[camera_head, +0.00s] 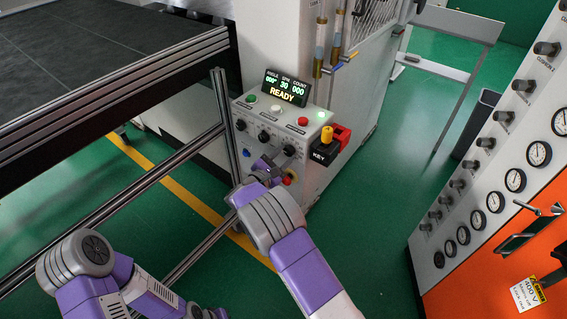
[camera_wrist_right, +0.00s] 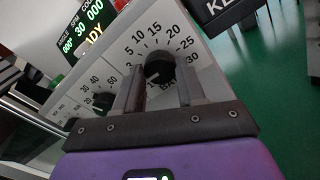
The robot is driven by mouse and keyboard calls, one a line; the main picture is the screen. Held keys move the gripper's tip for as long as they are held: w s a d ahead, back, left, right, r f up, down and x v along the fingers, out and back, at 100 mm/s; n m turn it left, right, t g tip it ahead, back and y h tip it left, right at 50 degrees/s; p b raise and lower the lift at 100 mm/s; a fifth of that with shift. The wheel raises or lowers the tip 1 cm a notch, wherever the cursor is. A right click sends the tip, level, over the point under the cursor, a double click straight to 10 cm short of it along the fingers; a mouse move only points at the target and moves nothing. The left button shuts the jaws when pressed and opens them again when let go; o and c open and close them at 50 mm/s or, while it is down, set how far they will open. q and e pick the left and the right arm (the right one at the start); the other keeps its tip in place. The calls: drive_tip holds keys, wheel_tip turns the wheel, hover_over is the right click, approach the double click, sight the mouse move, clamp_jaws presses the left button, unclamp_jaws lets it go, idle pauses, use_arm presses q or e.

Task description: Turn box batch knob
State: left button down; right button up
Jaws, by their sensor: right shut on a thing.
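The control box (camera_head: 310,135) stands in the middle of the head view, with a row of dark knobs under its buttons. The batch knob (camera_wrist_right: 159,66) is black and round, on a dial marked up to 30, in the right wrist view. My right gripper (camera_wrist_right: 157,88) is shut on this knob, one finger on each side of it. In the head view the right gripper (camera_head: 277,164) reaches the right end of the knob row and partly hides it. My left arm shows at the lower left, but its fingers are outside the picture.
A display (camera_head: 286,87) reads READY above the box, with 30 and 000. A black KEY block (camera_head: 324,153) sits right of the knobs. Metal rails (camera_head: 150,175) run left of my right arm. An orange and grey gauge panel (camera_head: 500,170) stands at right, with clear green floor between.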

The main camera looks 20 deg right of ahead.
drive_tip(key=m+b, duration=0.3)
drive_tip(key=shift+f, duration=0.25)
drive_tip(key=shift+r+m+b, duration=0.15)
drive_tip(key=shift+m+b, duration=1.2)
drive_tip(key=shift+m, duration=0.05)
drive_tip(key=o, duration=1.1)
drive_tip(key=shift+c, duration=0.2)
drive_tip(key=shift+a, duration=0.1)
drive_tip(key=p+v, duration=0.1)
drive_tip(key=v, duration=0.6)
drive_tip(key=shift+s+a+p, duration=0.15)
drive_tip(key=shift+s+p, duration=0.05)
drive_tip(key=shift+p, duration=0.1)
